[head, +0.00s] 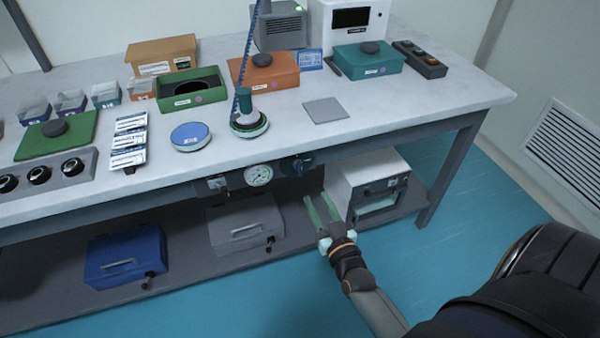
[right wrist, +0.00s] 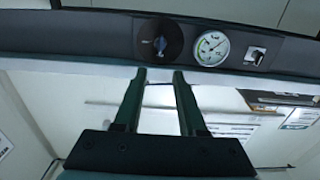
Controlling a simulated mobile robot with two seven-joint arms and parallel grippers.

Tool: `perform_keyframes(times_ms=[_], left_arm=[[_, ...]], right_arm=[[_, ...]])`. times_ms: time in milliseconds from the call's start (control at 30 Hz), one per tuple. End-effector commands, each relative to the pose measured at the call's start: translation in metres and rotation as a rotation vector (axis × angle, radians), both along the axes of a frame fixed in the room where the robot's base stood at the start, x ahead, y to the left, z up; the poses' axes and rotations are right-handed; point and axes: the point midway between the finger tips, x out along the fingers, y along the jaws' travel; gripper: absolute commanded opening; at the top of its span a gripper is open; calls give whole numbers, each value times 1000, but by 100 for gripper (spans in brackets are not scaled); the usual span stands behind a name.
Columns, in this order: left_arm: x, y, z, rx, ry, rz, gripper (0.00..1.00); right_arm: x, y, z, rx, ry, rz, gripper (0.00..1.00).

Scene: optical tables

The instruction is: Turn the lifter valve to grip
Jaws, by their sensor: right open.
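The valve, a round black dial with a blue handle (right wrist: 160,44), is on the table's front rail, and it also shows in the head view (head: 302,165). A white round gauge (head: 258,175) sits beside it. My right gripper (head: 316,196) is open and empty, below and in front of the rail, apart from the valve. In the right wrist view its two fingertips (right wrist: 160,72) point toward the valve. The lifter with a green handle (head: 248,120) stands on the tabletop under a blue coiled hose. The valve's markings are too small to read. My left gripper is not in view.
A small switch plate (head: 217,183) is left of the gauge. A white box unit (head: 365,187) stands on the lower shelf close to my right gripper, with grey (head: 245,222) and blue (head: 125,255) cases further left. The floor in front is clear.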

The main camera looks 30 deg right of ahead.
Motion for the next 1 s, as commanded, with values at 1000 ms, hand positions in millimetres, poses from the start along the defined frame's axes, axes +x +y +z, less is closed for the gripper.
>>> perform_keyframes(times_ms=[1000], left_arm=[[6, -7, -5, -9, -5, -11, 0]], right_arm=[[116, -28, 0, -1, 1, 1, 40]])
